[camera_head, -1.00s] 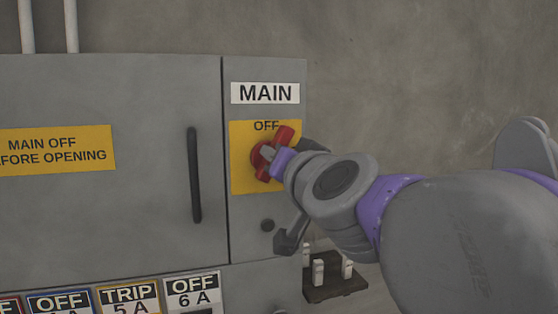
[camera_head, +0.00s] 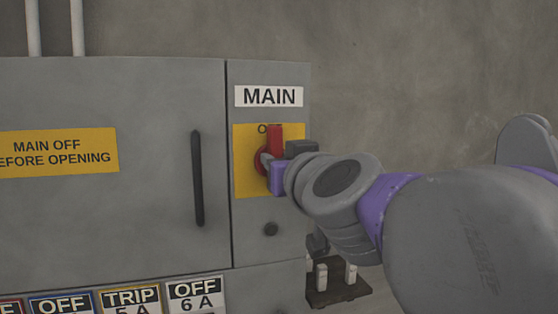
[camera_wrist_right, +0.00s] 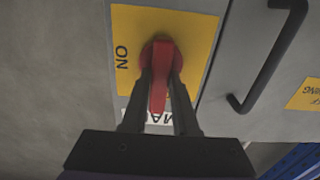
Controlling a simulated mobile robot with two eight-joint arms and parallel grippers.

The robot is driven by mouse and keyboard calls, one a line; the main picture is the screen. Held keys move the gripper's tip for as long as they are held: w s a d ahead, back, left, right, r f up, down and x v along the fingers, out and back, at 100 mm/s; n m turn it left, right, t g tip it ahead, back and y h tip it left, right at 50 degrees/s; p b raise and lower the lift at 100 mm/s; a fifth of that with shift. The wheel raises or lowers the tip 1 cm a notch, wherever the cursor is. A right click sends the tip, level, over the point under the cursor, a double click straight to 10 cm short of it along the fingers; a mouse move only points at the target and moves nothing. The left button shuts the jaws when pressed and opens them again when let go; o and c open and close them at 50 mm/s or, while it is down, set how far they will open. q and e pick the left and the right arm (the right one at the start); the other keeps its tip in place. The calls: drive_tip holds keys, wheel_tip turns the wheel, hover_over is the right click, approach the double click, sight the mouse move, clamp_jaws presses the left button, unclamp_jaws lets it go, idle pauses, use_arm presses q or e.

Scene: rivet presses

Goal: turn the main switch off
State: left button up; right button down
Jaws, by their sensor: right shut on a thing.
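The red main switch (camera_head: 275,138) sits on a yellow plate (camera_head: 244,183) below the MAIN label. Its handle stands about upright, pointing at the OFF marking, of which only the first letter shows. In the right wrist view, the red switch (camera_wrist_right: 159,95) lies between my fingers and points toward the MAIN label, with the ON marking (camera_wrist_right: 122,57) off to its side. My right gripper (camera_head: 270,167) is shut on the handle, also seen in the right wrist view as the gripper (camera_wrist_right: 161,82). My left gripper is out of view.
A grey cabinet door with a black vertical handle (camera_head: 197,178) is to the left. Breaker labels (camera_head: 195,290) line the bottom left. A dark block with white pegs (camera_head: 338,289) is below my right arm. Bare wall lies to the right.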

idle(0.3)
drive_tip(key=c, duration=0.7)
unclamp_jaws()
